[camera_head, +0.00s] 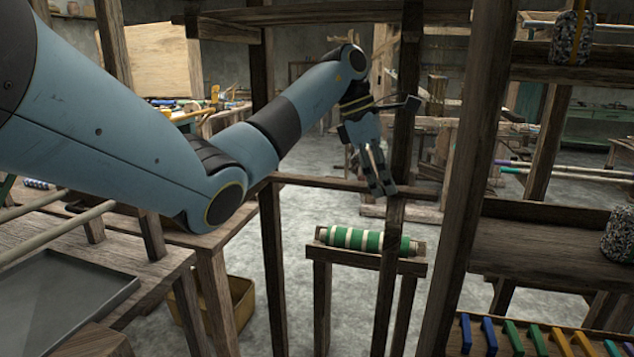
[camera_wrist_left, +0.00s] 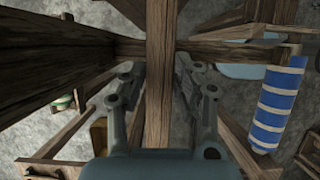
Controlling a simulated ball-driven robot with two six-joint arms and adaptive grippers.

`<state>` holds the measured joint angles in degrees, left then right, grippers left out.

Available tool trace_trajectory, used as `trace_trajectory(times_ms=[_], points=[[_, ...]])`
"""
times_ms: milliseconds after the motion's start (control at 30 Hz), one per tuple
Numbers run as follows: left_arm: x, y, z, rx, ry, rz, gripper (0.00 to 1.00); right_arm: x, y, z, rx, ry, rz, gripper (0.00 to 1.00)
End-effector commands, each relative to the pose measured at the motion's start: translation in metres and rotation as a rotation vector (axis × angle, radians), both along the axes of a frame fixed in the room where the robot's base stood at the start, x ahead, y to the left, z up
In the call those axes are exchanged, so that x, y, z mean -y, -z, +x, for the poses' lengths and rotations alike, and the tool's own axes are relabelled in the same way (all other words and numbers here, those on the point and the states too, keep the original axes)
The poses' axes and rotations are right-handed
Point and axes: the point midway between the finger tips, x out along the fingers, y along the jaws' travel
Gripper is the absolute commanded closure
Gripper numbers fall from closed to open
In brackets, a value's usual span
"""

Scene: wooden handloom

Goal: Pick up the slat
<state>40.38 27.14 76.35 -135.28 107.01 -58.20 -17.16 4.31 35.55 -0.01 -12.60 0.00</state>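No single piece stands out clearly as the slat. Several coloured flat strips (camera_head: 513,338) stand in a wooden rack at the bottom right of the head view. My left gripper (camera_head: 381,190) points down beside a wooden upright (camera_head: 392,275) and a horizontal rail (camera_head: 330,184). In the left wrist view, a long wooden bar (camera_wrist_left: 160,75) runs between the two fingers of the left gripper (camera_wrist_left: 162,80). The fingers are spread, with a gap visible beside the bar. The fingertips are partly hard to make out. My right gripper is out of view.
A green striped roll (camera_head: 366,241) lies on a small wooden stand below the gripper. A blue striped roll (camera_wrist_left: 278,105) is at the right in the wrist view. Wooden posts (camera_head: 480,150) surround the arm closely. A grey tray (camera_head: 60,300) lies at the left.

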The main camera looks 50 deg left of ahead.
Motion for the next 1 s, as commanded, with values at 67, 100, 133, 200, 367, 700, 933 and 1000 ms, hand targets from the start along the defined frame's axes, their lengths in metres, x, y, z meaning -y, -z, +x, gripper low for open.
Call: trace_trajectory(times_ms=[67, 100, 133, 200, 367, 700, 933, 1000], points=[[0.0, 0.0, 0.0, 0.0, 0.0, 0.0, 0.86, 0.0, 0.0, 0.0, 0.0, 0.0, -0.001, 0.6], [0.0, 0.0, 0.0, 0.0, 0.0, 0.0, 0.91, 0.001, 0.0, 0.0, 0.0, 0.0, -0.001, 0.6], [0.0, 0.0, 0.0, 0.0, 0.0, 0.0, 0.95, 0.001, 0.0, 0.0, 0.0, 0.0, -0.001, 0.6], [0.0, 0.0, 0.0, 0.0, 0.0, 0.0, 1.0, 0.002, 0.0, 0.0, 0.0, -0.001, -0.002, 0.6], [0.0, 0.0, 0.0, 0.0, 0.0, 0.0, 1.0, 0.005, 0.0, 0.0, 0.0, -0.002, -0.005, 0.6], [0.0, -0.019, 0.001, 0.005, -0.001, 0.0, 1.0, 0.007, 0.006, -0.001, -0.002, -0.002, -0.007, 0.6], [0.01, -0.034, -0.017, 0.002, 0.002, 0.001, 1.0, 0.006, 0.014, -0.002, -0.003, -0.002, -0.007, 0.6], [0.016, -0.034, -0.028, 0.001, 0.002, 0.003, 1.0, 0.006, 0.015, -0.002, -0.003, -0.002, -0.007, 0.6]])
